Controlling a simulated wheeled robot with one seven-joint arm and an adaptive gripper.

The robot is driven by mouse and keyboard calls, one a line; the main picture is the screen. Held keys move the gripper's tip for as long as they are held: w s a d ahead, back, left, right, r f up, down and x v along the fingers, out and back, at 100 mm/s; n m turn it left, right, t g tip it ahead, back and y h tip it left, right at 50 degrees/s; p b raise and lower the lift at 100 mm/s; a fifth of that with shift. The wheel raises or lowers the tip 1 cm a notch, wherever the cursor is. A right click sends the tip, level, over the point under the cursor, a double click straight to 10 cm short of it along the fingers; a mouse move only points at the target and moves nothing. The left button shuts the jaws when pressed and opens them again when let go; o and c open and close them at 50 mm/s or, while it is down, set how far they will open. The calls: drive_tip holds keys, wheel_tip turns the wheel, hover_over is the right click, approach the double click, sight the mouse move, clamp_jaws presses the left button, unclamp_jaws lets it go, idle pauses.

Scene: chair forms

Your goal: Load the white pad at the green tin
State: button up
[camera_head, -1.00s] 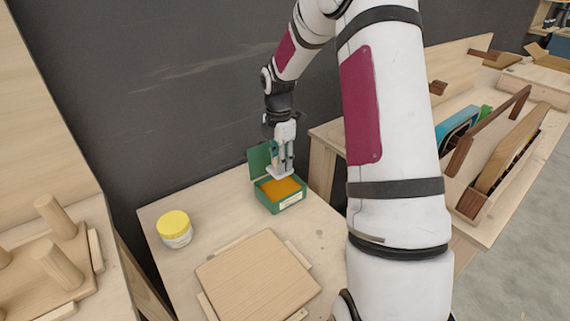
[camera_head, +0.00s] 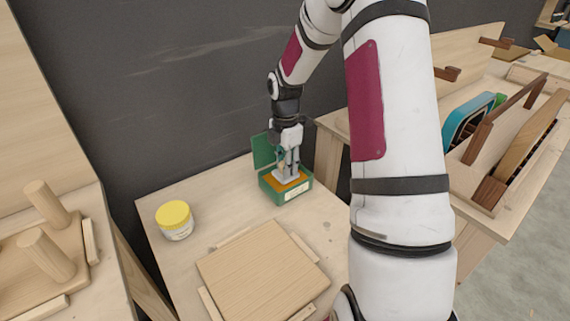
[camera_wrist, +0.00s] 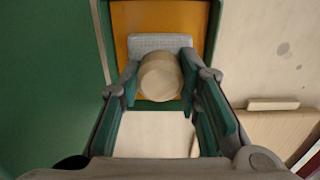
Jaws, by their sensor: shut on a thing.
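The green tin (camera_head: 272,191) stands on the light wooden table with its lid open at the back; its orange inside (camera_wrist: 200,20) shows in the wrist view. My gripper (camera_head: 287,166) points down over the tin. It is shut on the round wooden knob of the white pad (camera_head: 285,177). In the wrist view, the knob (camera_wrist: 160,78) sits between the fingertips, with the pale pad (camera_wrist: 160,42) beneath it. The pad is at the orange surface inside the tin; I cannot tell whether it touches.
A jar with a yellow lid (camera_head: 174,217) stands on the table to the left. A square wooden board (camera_head: 262,275) lies in front of the tin. A pegged wooden stand (camera_head: 45,250) is at far left. A dark wall is behind; shelves with panels are at right.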

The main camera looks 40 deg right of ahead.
drive_tip(key=shift+f, duration=0.6)
idle(2.6)
drive_tip(key=shift+r+p, duration=2.75)
drive_tip(key=shift+r, duration=0.85)
drive_tip(key=shift+a, duration=0.1)
drive_tip(key=s+a+r+m+p, duration=0.1)
drive_tip(key=a+r+m, duration=0.1)
drive_tip(key=a+m, duration=0.7)
drive_tip(key=a+r+m+p, duration=0.1)
drive_tip(key=a+r+m, duration=0.1)
drive_tip(key=a+m, duration=0.7)
drive_tip(key=shift+s+a+r+p, duration=0.35)
drive_tip(key=shift+s+a+p, duration=0.05)
drive_tip(key=shift+a, duration=0.8)
